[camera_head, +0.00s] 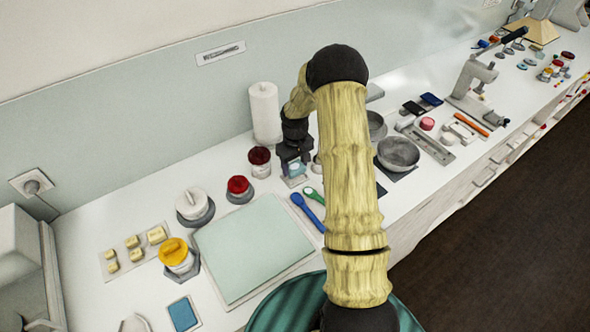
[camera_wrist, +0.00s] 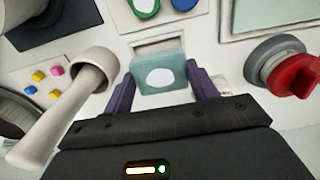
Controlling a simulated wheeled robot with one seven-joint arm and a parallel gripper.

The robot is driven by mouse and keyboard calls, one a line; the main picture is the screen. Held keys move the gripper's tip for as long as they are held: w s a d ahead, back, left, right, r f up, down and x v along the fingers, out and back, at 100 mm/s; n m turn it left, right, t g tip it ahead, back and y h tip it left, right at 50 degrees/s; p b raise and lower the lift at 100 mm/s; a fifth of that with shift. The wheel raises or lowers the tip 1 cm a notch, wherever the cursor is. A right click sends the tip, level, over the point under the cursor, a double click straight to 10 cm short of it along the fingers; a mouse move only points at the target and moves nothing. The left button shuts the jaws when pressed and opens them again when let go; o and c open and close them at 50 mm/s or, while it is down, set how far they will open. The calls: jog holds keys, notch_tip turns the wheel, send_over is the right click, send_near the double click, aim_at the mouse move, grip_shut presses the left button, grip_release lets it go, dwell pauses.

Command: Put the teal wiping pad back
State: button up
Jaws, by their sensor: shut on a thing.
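The teal wiping pad (camera_wrist: 162,84) has a white oval on its face and sits between the two purple fingers of my gripper (camera_wrist: 163,88) in the wrist view. My gripper is shut on it. In the head view my gripper (camera_head: 296,162) points down at the counter, and the pad (camera_head: 297,169) shows small and partly covered below it. A pale flat holder with a grey recess (camera_wrist: 153,47) lies just beyond the pad in the wrist view. I cannot tell whether the pad touches it.
Blue (camera_head: 308,210) and green (camera_head: 314,195) spoons lie in front. A pale green mat (camera_head: 250,245) covers the near counter. A bowl (camera_head: 398,152) is right.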

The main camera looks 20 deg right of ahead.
aim_at(295, 167)
jog(key=shift+f+p, duration=0.4)
jog(key=shift+f, duration=1.2)
jog(key=shift+a, duration=0.1)
jog(key=shift+f, duration=0.1)
jog(key=o, duration=0.9)
jog(key=shift+o, duration=0.2)
notch_tip(295, 167, up, 12)
jog(key=b, duration=0.3)
jog(key=shift+s+b, duration=0.1)
jog(key=shift+b, duration=0.3)
